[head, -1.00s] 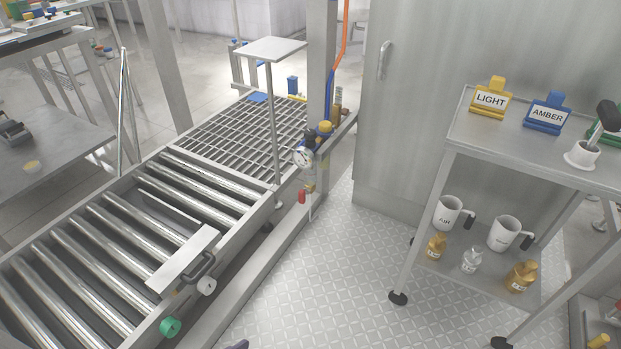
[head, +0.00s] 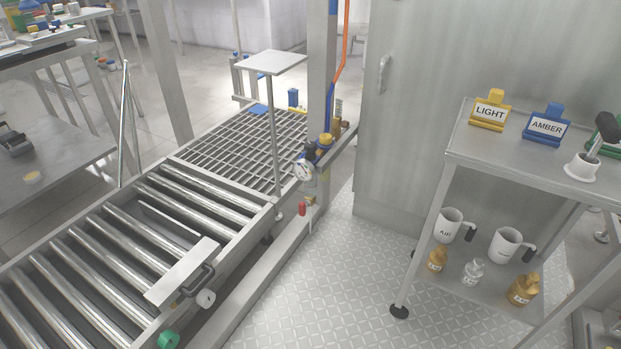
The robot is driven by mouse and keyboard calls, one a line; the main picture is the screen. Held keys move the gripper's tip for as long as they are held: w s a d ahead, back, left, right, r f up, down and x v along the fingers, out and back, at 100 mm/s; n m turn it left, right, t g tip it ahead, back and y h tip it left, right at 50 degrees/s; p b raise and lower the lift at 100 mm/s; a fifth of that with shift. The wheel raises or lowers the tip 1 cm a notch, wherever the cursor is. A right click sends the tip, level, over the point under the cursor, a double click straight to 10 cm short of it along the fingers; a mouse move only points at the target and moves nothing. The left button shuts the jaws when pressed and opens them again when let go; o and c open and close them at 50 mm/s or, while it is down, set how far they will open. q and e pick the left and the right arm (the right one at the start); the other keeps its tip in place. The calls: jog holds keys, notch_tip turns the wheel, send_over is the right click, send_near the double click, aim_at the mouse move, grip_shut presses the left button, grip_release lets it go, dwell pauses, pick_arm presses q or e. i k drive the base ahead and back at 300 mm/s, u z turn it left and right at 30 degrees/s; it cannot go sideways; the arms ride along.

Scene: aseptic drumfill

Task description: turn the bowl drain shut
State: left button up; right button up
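No bowl and no part that I can identify as a bowl drain shows in the head view. A small red handle (head: 302,208) hangs on a fitting at the right side of the conveyor, below a round gauge (head: 303,170) and a blue and yellow valve assembly (head: 323,143). I cannot tell whether this handle belongs to the drain. Neither of my grippers is in view.
A roller conveyor (head: 111,259) with a grating (head: 240,146) runs along the left. A steel cart (head: 475,150) at the right holds coloured label holders, jugs and bottles. A tall cabinet (head: 423,130) stands behind. The patterned floor (head: 335,290) between is clear.

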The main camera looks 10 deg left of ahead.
aim_at(301, 206)
jog(key=u, duration=0.85)
jog(key=i, duration=1.15)
jog(key=u, duration=0.55)
